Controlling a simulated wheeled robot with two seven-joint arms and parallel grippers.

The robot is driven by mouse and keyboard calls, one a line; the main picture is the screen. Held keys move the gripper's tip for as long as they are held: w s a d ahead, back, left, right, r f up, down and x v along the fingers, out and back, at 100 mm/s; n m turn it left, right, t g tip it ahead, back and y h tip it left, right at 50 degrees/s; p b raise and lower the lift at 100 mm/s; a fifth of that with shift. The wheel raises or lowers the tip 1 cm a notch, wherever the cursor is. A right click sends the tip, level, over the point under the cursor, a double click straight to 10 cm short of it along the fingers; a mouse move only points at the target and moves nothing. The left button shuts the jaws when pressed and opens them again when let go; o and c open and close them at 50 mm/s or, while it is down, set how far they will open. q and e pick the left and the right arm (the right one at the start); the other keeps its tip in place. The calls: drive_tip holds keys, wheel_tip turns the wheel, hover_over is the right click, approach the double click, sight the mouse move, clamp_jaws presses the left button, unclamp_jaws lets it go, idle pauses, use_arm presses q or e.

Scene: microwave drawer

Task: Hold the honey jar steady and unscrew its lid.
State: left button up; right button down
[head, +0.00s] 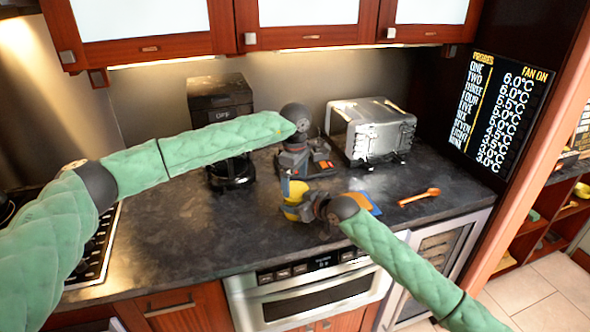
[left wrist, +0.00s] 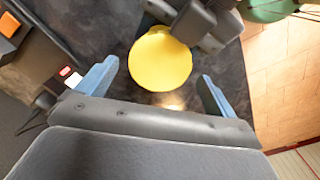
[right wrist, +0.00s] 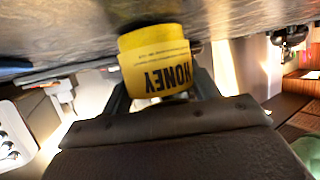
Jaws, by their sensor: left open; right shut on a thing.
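The yellow honey jar (right wrist: 158,75) shows its HONEY label in the right wrist view. My right gripper (right wrist: 163,95) is shut on the jar, with a finger on each side of it. In the head view the jar (head: 293,212) is partly hidden by the grippers and stands on the dark counter. The round yellow lid (left wrist: 160,62) faces the left wrist camera. My left gripper (left wrist: 160,92) is open above the jar, its blue fingers apart to either side and not touching the lid. In the head view the left gripper (head: 292,178) points down over the jar.
An orange spoon (head: 419,196) lies on the counter (head: 190,240) to the right. A blue and orange item (head: 362,203) lies behind the right gripper. A silver toaster (head: 372,130) and a black coffee maker (head: 222,115) stand at the back. The counter left of the jar is clear.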

use_arm(q)
drive_tip(key=shift+f, duration=1.2)
drive_tip(key=shift+c, duration=0.2)
drive_tip(key=c, duration=1)
drive_tip(key=n, duration=0.6)
drive_tip(key=shift+n, duration=0.4)
drive_tip(key=shift+c, duration=0.2)
drive_tip(key=o, duration=1)
drive_tip(key=shift+c, duration=0.2)
drive_tip(key=shift+o, duration=0.6)
drive_tip(key=shift+s+d, duration=0.1)
use_arm(e)
drive_tip(key=shift+w, duration=0.1)
